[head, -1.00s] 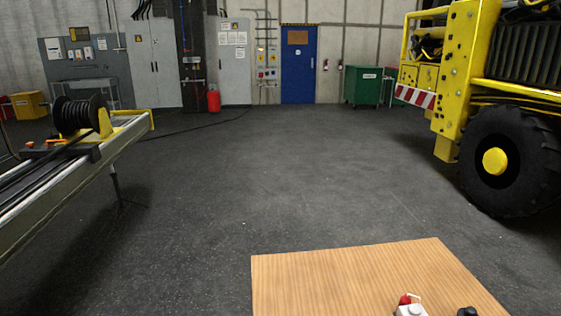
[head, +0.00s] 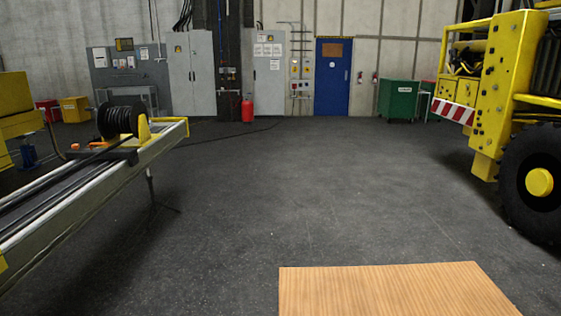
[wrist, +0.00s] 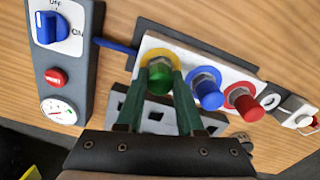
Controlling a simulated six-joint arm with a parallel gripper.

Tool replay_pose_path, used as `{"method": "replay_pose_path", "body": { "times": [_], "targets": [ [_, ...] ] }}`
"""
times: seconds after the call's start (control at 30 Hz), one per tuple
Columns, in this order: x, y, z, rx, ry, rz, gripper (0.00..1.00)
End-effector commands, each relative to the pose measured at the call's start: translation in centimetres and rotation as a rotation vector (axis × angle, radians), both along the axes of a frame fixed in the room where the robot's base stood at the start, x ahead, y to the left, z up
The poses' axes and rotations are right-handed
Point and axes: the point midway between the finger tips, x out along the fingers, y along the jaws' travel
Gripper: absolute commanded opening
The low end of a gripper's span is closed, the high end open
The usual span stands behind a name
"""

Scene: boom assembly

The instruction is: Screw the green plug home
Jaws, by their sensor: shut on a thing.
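In the wrist view, the green plug (wrist: 159,78) sits at a yellow ring (wrist: 143,54) on a pale connector panel (wrist: 222,72) on the wooden table. My gripper (wrist: 160,85) has its two dark green fingers shut on the plug from both sides. The fingers and the close angle hide how deep the plug sits. A blue plug (wrist: 207,92) and a red plug (wrist: 241,100) are in the panel just right of it. My gripper is not in the head view.
Left of the panel is a grey box with a blue OFF/ON knob (wrist: 50,27), red button (wrist: 55,76) and gauge (wrist: 58,110). Small white fittings (wrist: 300,112) lie at right. The wooden table (head: 395,290) shows in the head view, with open floor beyond.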

Motion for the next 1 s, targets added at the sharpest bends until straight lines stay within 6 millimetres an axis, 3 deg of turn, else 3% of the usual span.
{"method": "replay_pose_path", "body": {
  "times": [0.33,0.53,0.77,0.8,0.9,1.0],
  "targets": [
    [0.0,0.0,0.0,0.0,0.0,-0.014,0.0],
    [0.0,0.0,0.0,0.0,0.0,-0.388,0.0],
    [0.0,0.0,0.0,0.0,0.0,-0.454,0.0],
    [0.0,0.0,0.0,0.0,0.0,-0.453,0.43],
    [0.0,0.0,0.0,0.0,0.0,-0.452,0.61],
    [0.0,0.0,0.0,0.0,0.0,-0.452,0.62]
  ]
}}
